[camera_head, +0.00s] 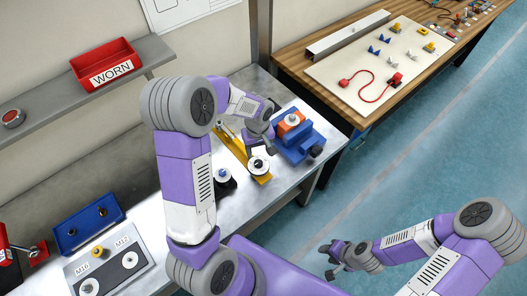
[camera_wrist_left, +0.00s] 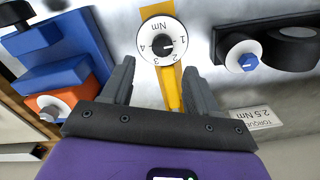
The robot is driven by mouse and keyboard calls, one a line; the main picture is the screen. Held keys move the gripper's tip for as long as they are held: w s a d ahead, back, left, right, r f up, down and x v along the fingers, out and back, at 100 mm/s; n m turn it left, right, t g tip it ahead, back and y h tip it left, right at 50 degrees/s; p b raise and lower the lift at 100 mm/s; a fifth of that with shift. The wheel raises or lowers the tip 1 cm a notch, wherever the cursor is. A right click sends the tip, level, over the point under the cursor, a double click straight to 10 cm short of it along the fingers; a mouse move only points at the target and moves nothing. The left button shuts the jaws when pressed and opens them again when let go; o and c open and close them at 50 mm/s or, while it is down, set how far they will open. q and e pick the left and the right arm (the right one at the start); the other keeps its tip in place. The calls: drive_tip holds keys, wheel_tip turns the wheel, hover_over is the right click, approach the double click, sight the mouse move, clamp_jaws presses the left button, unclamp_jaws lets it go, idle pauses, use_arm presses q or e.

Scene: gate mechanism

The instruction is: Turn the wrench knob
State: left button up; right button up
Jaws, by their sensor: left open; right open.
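The wrench knob (camera_head: 259,165) is a white round dial with a black centre, at the near end of a yellow wrench (camera_head: 232,143) on the metal bench. In the left wrist view the knob (camera_wrist_left: 161,42) shows numbers, "Nm" and a dark pointer; the yellow wrench (camera_wrist_left: 172,90) runs between my fingers. My left gripper (camera_wrist_left: 158,70) is open and empty, with its fingertips on either side of the wrench just short of the knob. In the head view the left gripper (camera_head: 262,146) is beside the knob. My right gripper (camera_head: 329,261) is open and empty, away from the bench over the floor.
A blue vise (camera_head: 297,146) with an orange block (camera_head: 290,123) stands right of the wrench. A black holder with a blue-centred white disc (camera_head: 223,175) is left of it. A "TORQUE 2.5 Nm" label (camera_wrist_left: 258,119) lies close by. A red "WORN" bin (camera_head: 104,64) sits on the shelf.

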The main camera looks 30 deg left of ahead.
sight(258, 163)
use_arm(q)
drive_tip(key=f, duration=0.5)
drive_tip(key=shift+s+f, duration=0.2)
drive_tip(key=shift+s, duration=0.1)
drive_tip(key=shift+f, duration=0.65)
drive_tip(key=c, duration=1)
drive_tip(key=shift+c, duration=0.2)
